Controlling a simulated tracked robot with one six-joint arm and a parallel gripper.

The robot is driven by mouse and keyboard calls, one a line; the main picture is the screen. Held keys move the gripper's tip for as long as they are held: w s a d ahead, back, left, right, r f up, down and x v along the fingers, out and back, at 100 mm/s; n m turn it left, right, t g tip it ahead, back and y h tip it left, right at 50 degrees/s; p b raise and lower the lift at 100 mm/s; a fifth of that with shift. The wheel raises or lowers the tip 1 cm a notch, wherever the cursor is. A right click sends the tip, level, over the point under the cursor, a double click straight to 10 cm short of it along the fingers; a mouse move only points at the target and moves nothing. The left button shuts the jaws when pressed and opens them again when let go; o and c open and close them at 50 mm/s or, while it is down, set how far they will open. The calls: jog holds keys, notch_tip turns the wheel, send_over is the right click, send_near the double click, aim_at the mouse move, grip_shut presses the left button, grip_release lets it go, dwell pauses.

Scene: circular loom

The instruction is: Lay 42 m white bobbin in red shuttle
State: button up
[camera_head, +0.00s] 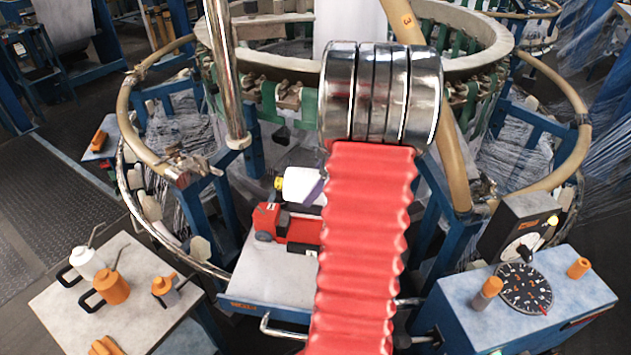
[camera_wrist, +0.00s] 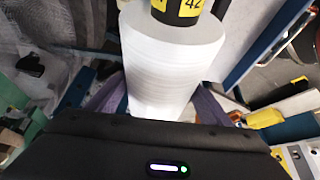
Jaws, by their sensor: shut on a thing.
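The white bobbin (camera_wrist: 170,62) has a black end core with a yellow label reading 42. My gripper (camera_wrist: 158,100) is shut on it, with a purple finger on each side. In the head view the bobbin (camera_head: 302,185) lies roughly level, its yellow end to the left, and one purple finger crosses it. The red shuttle (camera_head: 288,226) sits on a pale shelf (camera_head: 262,280) just below the bobbin in the picture. I cannot tell whether they touch. My red ribbed arm hides the right part of the shuttle and most of my gripper.
The round loom (camera_head: 275,65) with its tan outer ring (camera_head: 140,142) stands behind and around the shelf. A metal post (camera_head: 228,75) rises left of the bobbin. A table (camera_head: 130,325) with oil cans is at left, and a blue dial console (camera_head: 580,292) at right.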

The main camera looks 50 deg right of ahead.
notch_tip(320, 180, down, 7)
jog(key=shift+r, duration=0.2)
dwell(0.6)
jog(key=shift+s+f, duration=0.1)
jog(key=shift+f, duration=2.3)
jog(key=shift+f, duration=0.1)
jog(key=shift+s+f, duration=0.1)
jog(key=shift+f, duration=0.75)
jog(key=shift+s, duration=0.2)
dwell(0.5)
